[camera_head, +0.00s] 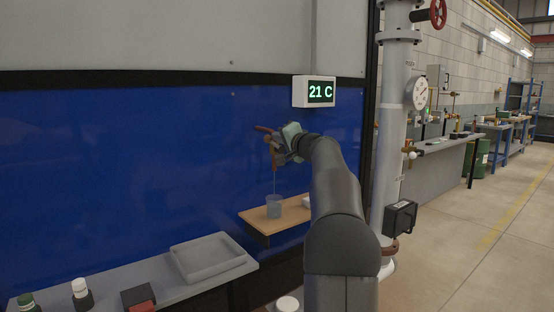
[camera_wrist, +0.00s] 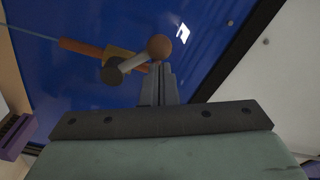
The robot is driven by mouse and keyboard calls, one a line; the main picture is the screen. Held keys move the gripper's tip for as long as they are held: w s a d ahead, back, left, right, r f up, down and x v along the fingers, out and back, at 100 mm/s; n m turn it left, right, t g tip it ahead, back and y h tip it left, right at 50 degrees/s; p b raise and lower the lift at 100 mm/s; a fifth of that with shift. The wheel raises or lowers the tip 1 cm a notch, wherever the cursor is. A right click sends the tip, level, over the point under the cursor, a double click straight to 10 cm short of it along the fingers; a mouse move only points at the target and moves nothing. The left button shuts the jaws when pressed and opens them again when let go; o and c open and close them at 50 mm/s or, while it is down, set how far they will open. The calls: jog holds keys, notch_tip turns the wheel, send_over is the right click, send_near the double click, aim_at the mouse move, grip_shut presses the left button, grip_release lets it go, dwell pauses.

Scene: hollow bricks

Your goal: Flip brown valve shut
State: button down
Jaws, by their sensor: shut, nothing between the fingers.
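The brown valve (camera_head: 266,131) is on the blue wall panel, and its brown spout points down. A thin pale stream runs from the spout into a grey-blue cup (camera_head: 274,207) below. In the wrist view the valve's brown pipe (camera_wrist: 80,47) shows with a dark round hub and a pale lever (camera_wrist: 135,62) ending in a brown ball knob (camera_wrist: 159,48). The lever lies at an angle to the pipe. My gripper (camera_wrist: 159,70) is shut and empty, its fingertips just beside the knob; I cannot tell whether they touch. In the head view my gripper (camera_head: 282,142) partly covers the valve.
The cup stands on a small wooden shelf (camera_head: 256,216), with a white item beside it partly behind my arm. A temperature display (camera_head: 314,92) reads 21 C above right. A grey pipe column (camera_head: 394,130) stands to the right. A grey tray (camera_head: 212,258) sits lower left.

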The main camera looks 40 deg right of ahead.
jog(key=f+n+b, duration=0.1)
jog(key=n+b, duration=0.1)
jog(key=b, duration=0.1)
jog(key=a+f+n+b, duration=0.1)
jog(key=b, duration=0.1)
jog(key=shift+a+n+b, duration=0.2)
jog(key=shift+n+b, duration=0.2)
jog(key=n+b, duration=0.1)
jog(key=b, duration=0.1)
jog(key=a+f+n+b, duration=0.1)
jog(key=n+b, duration=0.1)
jog(key=shift+n, duration=0.3)
jog(key=s+d+r+b, duration=0.1)
jog(key=s+r, duration=0.1)
jog(key=s, duration=0.9)
jog(key=shift+d+r, duration=0.2)
jog(key=shift+r, duration=0.15)
jog(key=shift+y, duration=0.3)
